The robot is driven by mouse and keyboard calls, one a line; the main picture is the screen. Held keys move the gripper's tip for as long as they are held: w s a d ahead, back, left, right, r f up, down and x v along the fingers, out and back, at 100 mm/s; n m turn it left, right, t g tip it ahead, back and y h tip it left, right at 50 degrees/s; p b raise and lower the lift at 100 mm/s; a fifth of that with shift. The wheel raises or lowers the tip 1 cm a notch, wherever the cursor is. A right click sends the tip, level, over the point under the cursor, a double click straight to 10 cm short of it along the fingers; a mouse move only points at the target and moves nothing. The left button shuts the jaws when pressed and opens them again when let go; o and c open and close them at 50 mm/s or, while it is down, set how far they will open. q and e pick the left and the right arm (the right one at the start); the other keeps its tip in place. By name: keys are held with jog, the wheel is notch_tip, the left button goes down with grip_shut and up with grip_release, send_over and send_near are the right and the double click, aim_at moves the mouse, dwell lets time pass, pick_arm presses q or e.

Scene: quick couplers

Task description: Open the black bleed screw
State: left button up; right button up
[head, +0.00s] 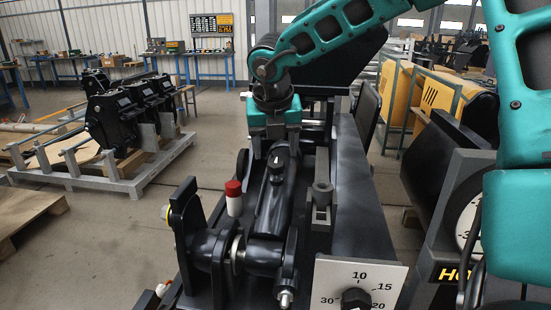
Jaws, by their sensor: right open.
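A black knob (277,163) that looks like the bleed screw stands on top of a black cylinder (268,205) in the middle of the head view. A light mark shows on it. My right gripper (275,146) comes from above on the teal arm, just behind and over the knob. It is open, but its fingertips are dark against dark parts and hard to make out. I cannot tell whether they touch the knob. My left gripper is not in view.
A red-capped white piece (234,197) stands left of the cylinder, and a grey post (321,205) right of it. A white dial plate (358,284) is at the front. Black couplers (130,110) sit on a grey rack (110,178) at the left. Floor between is clear.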

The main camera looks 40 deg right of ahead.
aim_at(276, 162)
jog(key=shift+x, duration=2.15)
jog(key=shift+c, duration=0.2)
